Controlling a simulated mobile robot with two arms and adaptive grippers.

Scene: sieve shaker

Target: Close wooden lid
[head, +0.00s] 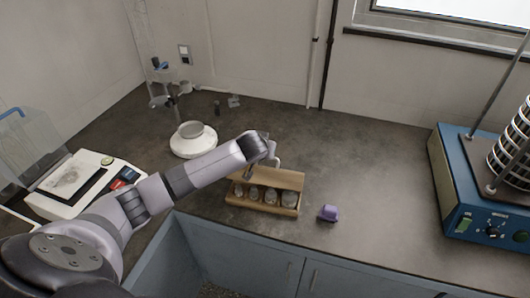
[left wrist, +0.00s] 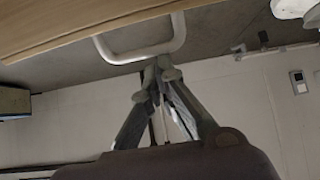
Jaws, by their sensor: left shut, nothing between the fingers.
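The wooden box (head: 262,206) stands on the dark counter near its front edge. Several grey round pieces show in a row in it, so it is open. Its wooden lid (head: 288,179) is at the back of the box, raised, partly hidden by my left gripper (head: 255,168). In the left wrist view the wooden lid (left wrist: 60,22) fills the top left, with a pale U-shaped handle (left wrist: 140,50) on its edge. My left gripper (left wrist: 164,72) is shut and empty, its fingertips close to the handle; I cannot tell whether they touch. My right gripper is not in view.
A small purple object (head: 328,213) lies right of the box. A white round dish (head: 193,139) stands behind my left arm, and a balance (head: 85,183) is at the left. The blue sieve shaker (head: 470,185) is at the right.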

